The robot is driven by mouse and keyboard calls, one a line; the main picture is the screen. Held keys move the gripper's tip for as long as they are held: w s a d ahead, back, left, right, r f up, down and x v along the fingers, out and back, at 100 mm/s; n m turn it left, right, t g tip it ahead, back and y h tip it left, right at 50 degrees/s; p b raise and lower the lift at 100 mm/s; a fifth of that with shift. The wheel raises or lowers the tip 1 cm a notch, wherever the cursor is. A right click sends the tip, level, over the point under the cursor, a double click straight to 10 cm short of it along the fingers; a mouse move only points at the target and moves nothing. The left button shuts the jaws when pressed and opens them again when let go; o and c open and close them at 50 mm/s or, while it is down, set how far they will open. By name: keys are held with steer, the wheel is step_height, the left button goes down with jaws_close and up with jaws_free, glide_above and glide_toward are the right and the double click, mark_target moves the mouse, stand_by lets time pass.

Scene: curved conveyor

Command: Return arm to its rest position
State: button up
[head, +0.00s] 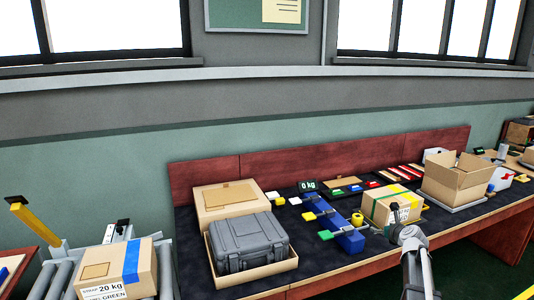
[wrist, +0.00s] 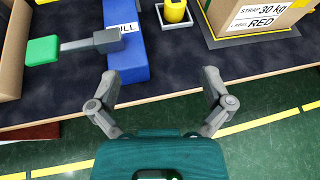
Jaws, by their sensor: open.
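My gripper (wrist: 162,76) is open and empty in the wrist view, its two fingers spread wide near the table's front edge. Between and beyond the fingers are the dark table top (wrist: 175,58) and the green floor. In the head view my gripper (head: 402,213) is at the lower right, in front of the box with a green strap (head: 378,206). My arm rises from the bottom edge there. Whether the fingers touch anything cannot be told from the head view, but in the wrist view they look clear of the objects.
A blue block with levers (head: 349,239) is left of my gripper. A 30 kg box (wrist: 262,14) and a yellow tape roll (wrist: 174,12) lie beyond it. A grey case (head: 247,243) sits in a tray further left, and an open carton (head: 455,180) stands to the right.

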steer(key=s+a+f+n+g+y+b, duration=0.1)
steer(key=s+a+f+n+g+b, duration=0.2)
steer(key=s+a+f+n, duration=0.45)
steer(key=s+a+f+n+g+y+b, duration=0.15)
steer(key=s+a+f+n+g, duration=0.3)
steer(key=a+n, duration=0.6)
steer(key=s+a+f+n+g+h+b, duration=0.2)
steer(key=s+a+f+n+g+b, duration=0.15)
steer(key=s+n, duration=0.5)
steer(key=s+a+f+n+g+h+b, duration=0.2)
steer(key=s+a+f+n, duration=0.4)
steer(key=s, duration=0.4)
step_height(320, 180, up, 21)
steer(key=d+n+p, duration=0.1)
steer(key=p, duration=2)
steer(key=shift+d+r, duration=0.2)
